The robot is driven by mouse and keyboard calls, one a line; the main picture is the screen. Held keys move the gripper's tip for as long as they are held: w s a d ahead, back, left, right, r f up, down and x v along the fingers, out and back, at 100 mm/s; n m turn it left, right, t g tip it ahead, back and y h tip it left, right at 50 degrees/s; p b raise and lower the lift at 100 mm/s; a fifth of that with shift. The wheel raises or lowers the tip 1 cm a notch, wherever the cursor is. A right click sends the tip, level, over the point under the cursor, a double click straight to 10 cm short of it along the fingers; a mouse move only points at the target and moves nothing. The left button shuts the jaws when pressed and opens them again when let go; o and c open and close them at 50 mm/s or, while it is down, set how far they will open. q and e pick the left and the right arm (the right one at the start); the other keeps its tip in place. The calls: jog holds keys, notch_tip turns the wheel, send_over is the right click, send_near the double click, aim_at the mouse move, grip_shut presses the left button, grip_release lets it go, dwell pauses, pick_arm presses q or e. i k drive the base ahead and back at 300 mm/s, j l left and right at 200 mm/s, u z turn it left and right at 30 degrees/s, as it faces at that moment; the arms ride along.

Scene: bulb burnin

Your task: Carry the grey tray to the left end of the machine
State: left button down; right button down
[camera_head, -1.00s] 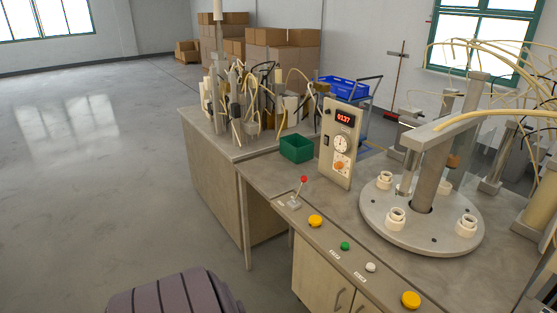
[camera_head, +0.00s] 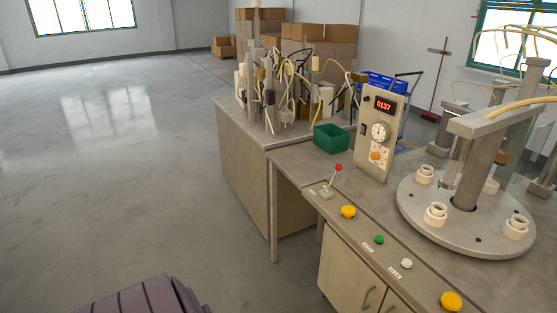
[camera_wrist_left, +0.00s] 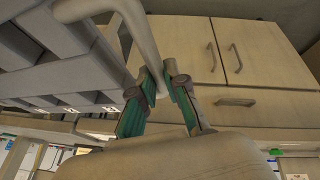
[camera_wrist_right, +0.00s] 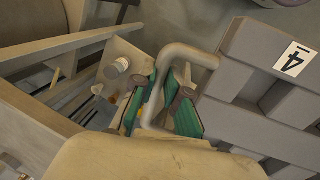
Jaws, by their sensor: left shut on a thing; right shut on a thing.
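The grey tray (camera_wrist_left: 60,75) fills the left side of the left wrist view, with a row of small white labels along it. My left gripper (camera_wrist_left: 163,85) is shut on its bent grey bar handle (camera_wrist_left: 142,35). In the right wrist view the tray (camera_wrist_right: 240,55) is on the right, with a white label marked 4. My right gripper (camera_wrist_right: 172,90) is shut on the other handle (camera_wrist_right: 185,52). Neither gripper shows in the head view. The machine (camera_head: 465,215) has a round plate with white sockets at the right of the head view.
A green box (camera_head: 331,137), a control panel (camera_head: 379,132) and a red-knobbed lever (camera_head: 337,170) are on the bench. A cluttered bench (camera_head: 240,165) stands beyond. Open floor (camera_head: 110,190) lies left. A mauve ribbed shape (camera_head: 150,300) is cut off at the bottom; I cannot tell what it is.

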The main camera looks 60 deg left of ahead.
aim_at(308, 162)
jog(key=j+u, duration=0.5)
jog(key=u, duration=0.2)
jog(key=i+j+u, duration=0.15)
jog(key=u, duration=0.2)
jog(key=i+j, duration=0.15)
jog(key=j, duration=0.2)
jog(key=i+j, duration=0.15)
jog(key=j, duration=0.2)
jog(key=i+j, duration=0.15)
jog(key=j, duration=0.2)
jog(key=i+j, duration=0.15)
jog(key=j, duration=0.2)
jog(key=i+j, duration=0.15)
jog(key=j, duration=0.15)
